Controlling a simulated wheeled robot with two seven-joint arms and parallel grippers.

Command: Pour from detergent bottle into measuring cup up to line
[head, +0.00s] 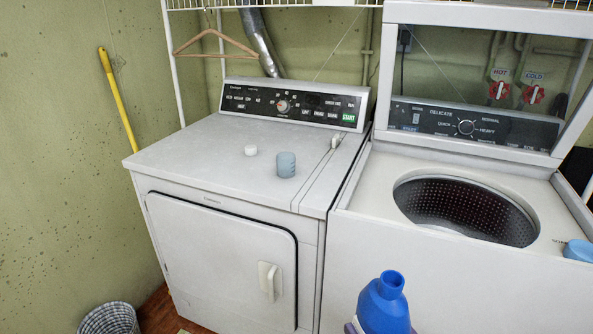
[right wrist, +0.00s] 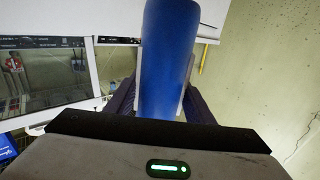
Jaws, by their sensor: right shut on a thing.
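The detergent bottle (head: 385,308) is blue, roughly upright and uncapped, at the bottom of the head view in front of the washer; its lower part is out of frame. My right gripper (right wrist: 160,100) is shut on the bottle, whose blue body (right wrist: 168,55) stands between the dark fingers in the right wrist view. The measuring cup (head: 286,164) is small, grey-blue, with dark marks on its side, and stands upright on the dryer top. Its contents cannot be made out. The bottle is apart from the cup, nearer and to its right. My left gripper is not in view.
A laundry basket (head: 108,320) stands on the floor.

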